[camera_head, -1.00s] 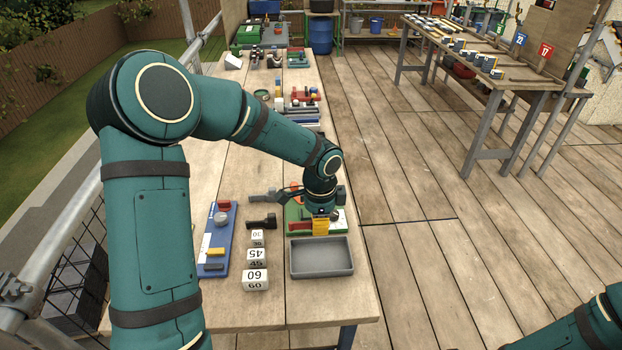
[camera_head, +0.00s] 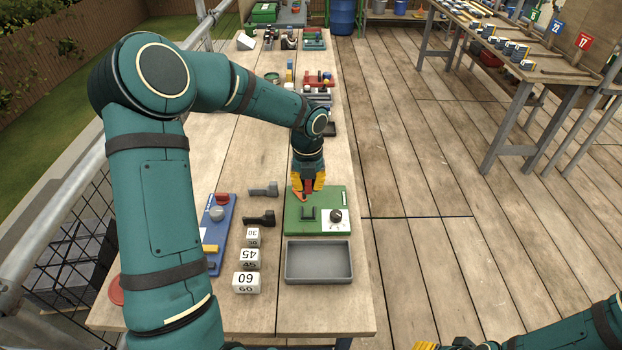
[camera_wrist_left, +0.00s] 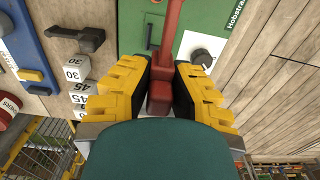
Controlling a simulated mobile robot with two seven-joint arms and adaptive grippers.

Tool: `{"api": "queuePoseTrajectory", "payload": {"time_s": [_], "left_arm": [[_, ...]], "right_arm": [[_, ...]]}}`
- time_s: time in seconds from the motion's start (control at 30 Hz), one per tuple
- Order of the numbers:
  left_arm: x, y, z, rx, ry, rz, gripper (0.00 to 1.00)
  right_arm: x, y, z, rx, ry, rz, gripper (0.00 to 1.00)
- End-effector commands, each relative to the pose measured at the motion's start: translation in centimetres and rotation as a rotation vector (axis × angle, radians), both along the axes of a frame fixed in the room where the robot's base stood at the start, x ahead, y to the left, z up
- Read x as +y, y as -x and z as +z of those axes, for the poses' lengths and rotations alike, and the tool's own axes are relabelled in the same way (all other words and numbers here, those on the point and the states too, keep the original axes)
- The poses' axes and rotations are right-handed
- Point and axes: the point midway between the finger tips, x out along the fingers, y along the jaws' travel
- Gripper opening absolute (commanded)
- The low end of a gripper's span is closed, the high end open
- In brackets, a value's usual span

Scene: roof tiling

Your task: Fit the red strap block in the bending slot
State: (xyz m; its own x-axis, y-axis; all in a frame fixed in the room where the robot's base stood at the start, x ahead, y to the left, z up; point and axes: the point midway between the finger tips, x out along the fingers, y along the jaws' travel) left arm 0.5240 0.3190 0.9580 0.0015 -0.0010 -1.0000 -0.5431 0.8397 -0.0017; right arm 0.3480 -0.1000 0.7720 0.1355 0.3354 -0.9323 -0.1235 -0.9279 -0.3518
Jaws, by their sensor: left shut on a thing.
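My left gripper (camera_head: 308,188) has yellow fingers and is shut on the red strap block (camera_wrist_left: 160,92), over the far left part of the green board (camera_head: 334,197). In the left wrist view the block sits between the fingers (camera_wrist_left: 160,85), with a red bar running up from it. A dark bracket (camera_head: 308,213) stands on the board just nearer than the gripper; I cannot tell whether it is the bending slot. A black knob (camera_head: 336,215) is on a white plate to its right. My right gripper (camera_head: 440,345) is cut off at the bottom edge.
An empty grey tray (camera_head: 318,262) lies in front of the board. Numbered white blocks (camera_head: 246,282), dark clamp-like pieces (camera_head: 259,219) and a blue board (camera_head: 217,225) lie to the left. Bare bench is open beyond the green board.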

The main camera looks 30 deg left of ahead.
Motion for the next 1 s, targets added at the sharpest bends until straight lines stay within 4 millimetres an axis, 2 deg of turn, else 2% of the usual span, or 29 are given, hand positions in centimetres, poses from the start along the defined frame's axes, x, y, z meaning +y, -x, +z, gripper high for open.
{"api": "queuePoseTrajectory", "payload": {"time_s": [0.37,1.0], "left_arm": [[0.1,0.0,-1.0,0.000,0.000,-0.025,0.00],[0.2,0.0,-5.5,0.001,-0.001,-0.024,0.00]], "right_arm": [[0.0,0.1,-1.0,0.002,0.000,0.002,0.47],[0.0,-0.3,-5.5,-0.009,0.002,0.003,0.47]]}}
